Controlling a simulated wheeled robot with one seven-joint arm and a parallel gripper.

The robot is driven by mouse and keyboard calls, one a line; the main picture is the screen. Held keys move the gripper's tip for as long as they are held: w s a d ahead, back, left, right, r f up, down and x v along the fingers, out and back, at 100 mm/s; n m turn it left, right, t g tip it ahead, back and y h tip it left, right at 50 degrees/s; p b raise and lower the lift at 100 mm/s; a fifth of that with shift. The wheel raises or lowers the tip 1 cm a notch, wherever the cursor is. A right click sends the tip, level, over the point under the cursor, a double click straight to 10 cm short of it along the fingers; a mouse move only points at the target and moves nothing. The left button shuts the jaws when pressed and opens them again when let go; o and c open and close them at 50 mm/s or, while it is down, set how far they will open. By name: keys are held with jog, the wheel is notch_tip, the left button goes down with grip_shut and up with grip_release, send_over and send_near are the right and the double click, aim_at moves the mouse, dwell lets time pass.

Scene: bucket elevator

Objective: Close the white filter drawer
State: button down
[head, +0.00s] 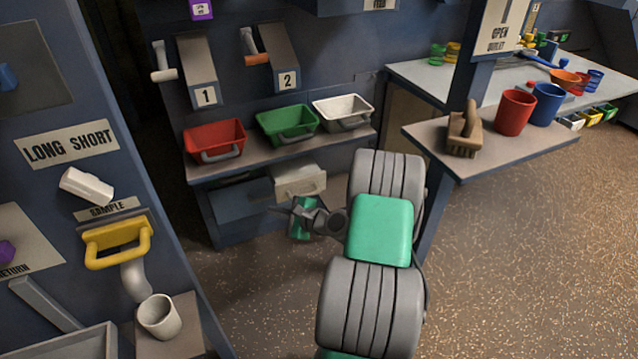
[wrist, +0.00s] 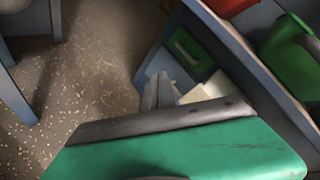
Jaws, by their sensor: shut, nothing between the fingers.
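The white filter drawer (head: 300,182) is below the shelf of bins in the head view. It stands out from the cabinet front, so it looks partly open. In the wrist view a pale part of it (wrist: 206,88) shows just right of the fingers, partly hidden by my gripper. My gripper (head: 284,210) is just below and in front of the drawer in the head view. Its fingers (wrist: 159,85) are shut and empty in the wrist view. I cannot tell whether they touch the drawer.
A shelf (head: 240,167) with red (head: 214,141), green (head: 287,124) and white (head: 343,111) bins overhangs the drawer. A dark blue drawer front (head: 243,201) is to its left. A side table (head: 540,136) with a brush and mugs stands right. The floor in front is clear.

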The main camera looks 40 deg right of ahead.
jog(key=s+d+f+m+t+h, duration=0.2)
jog(key=s+d+m+t+h, duration=0.1)
jog(key=d+m, duration=0.5)
jog(key=m+t+h, duration=0.1)
jog(key=m+h, duration=0.4)
jog(key=m, duration=0.2)
send_near(317, 176)
jog(key=b+x, duration=0.3)
jog(key=x, duration=0.2)
jog(key=shift+w+a+f, duration=0.1)
jog(key=shift+w+f, duration=0.05)
jog(key=shift+w, duration=0.2)
jog(key=shift+w+d+b, duration=0.25)
jog(key=shift+w+b, duration=0.05)
jog(key=shift+w, duration=0.25)
